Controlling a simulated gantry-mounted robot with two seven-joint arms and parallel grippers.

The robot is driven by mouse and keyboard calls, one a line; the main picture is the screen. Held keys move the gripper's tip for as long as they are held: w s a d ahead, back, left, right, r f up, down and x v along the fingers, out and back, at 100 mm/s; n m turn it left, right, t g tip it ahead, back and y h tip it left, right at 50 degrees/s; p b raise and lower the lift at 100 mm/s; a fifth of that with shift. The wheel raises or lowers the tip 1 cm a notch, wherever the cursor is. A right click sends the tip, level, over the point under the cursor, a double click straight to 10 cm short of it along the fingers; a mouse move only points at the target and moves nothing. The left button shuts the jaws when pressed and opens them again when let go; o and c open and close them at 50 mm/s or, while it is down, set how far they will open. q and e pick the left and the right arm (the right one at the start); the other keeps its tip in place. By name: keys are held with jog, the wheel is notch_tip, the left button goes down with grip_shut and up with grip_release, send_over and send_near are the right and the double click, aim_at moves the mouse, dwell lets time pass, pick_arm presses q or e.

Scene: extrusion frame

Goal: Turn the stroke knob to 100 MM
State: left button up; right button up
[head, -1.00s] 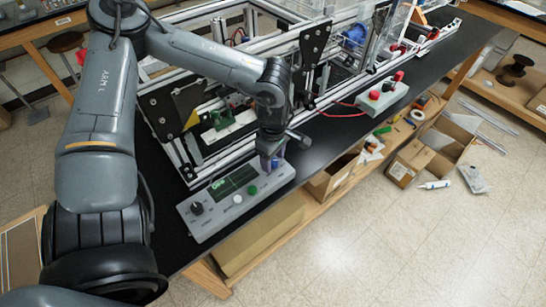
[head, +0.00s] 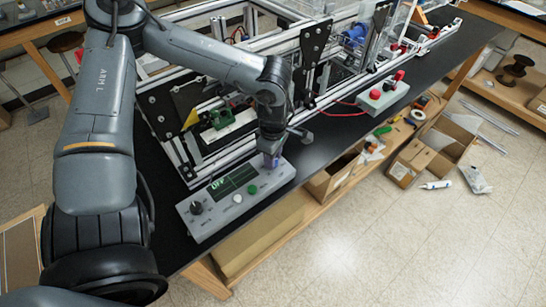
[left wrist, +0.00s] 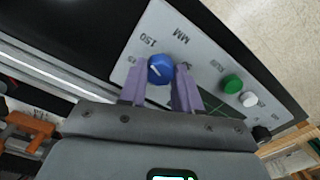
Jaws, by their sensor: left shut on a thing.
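The blue stroke knob (left wrist: 160,69) sits on the grey control panel (left wrist: 133,58), with "150" and "MM" printed near it in the left wrist view. Its white pointer line shows, but I cannot tell exactly which mark it meets. My left gripper (left wrist: 160,88) has its purple fingers shut on the knob, one on each side. In the head view my left gripper (head: 271,160) is down at the far right end of the panel (head: 215,218) and hides most of the knob. The panel's display (head: 232,181) reads "OFF" in green. My right gripper is not in view.
A black knob (head: 196,208), a white button (head: 237,199) and a green button (head: 252,190) are on the same panel. The extrusion frame (head: 205,160) stands close behind. A box with red buttons (head: 382,97) lies further along the black bench.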

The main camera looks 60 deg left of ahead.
pick_arm(q)
jog(key=n+b, duration=0.2)
jog(key=n, duration=0.3)
jog(key=n+b, duration=0.1)
jog(key=n, duration=0.4)
jog(key=shift+n, duration=0.4)
jog(key=n+b, duration=0.1)
jog(key=n, duration=0.9)
jog(key=shift+n, duration=0.6)
jog(key=shift+b, duration=0.3)
jog(key=o, duration=1.1)
jog(key=shift+c, duration=0.2)
